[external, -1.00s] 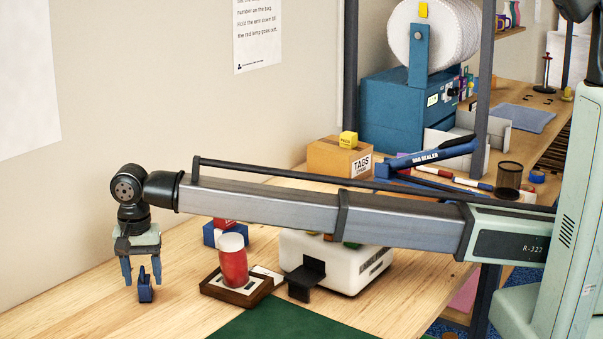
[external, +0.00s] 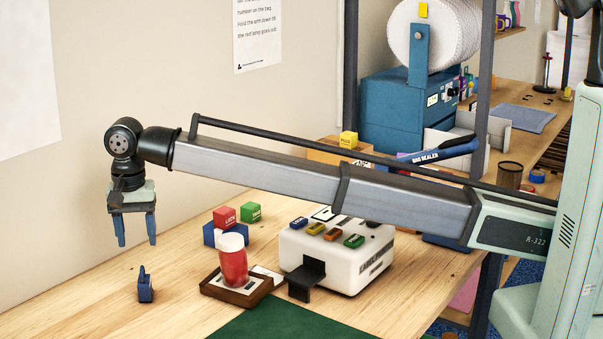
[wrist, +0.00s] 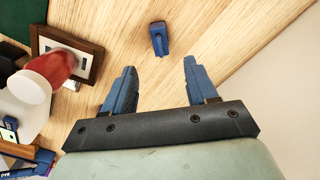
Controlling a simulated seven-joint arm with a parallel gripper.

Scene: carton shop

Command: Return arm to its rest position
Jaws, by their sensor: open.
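My gripper (external: 137,243) is open and empty, held in the air above the far-left part of the wooden table. Its two blue fingers are spread apart and also show in the wrist view (wrist: 158,82). A small blue object (external: 145,288) stands on the table below the gripper and apart from it. It also shows beyond the fingertips in the wrist view (wrist: 159,40). My arm stretches left from its column across the table.
A red jar with a white lid (external: 233,262) stands on a wooden-framed tray (external: 214,287). A white machine with coloured buttons (external: 326,275) is beside it. Red, green and blue blocks (external: 224,216) sit behind. A blue bag sealer (external: 445,152) is farther back. The wall is close behind my gripper.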

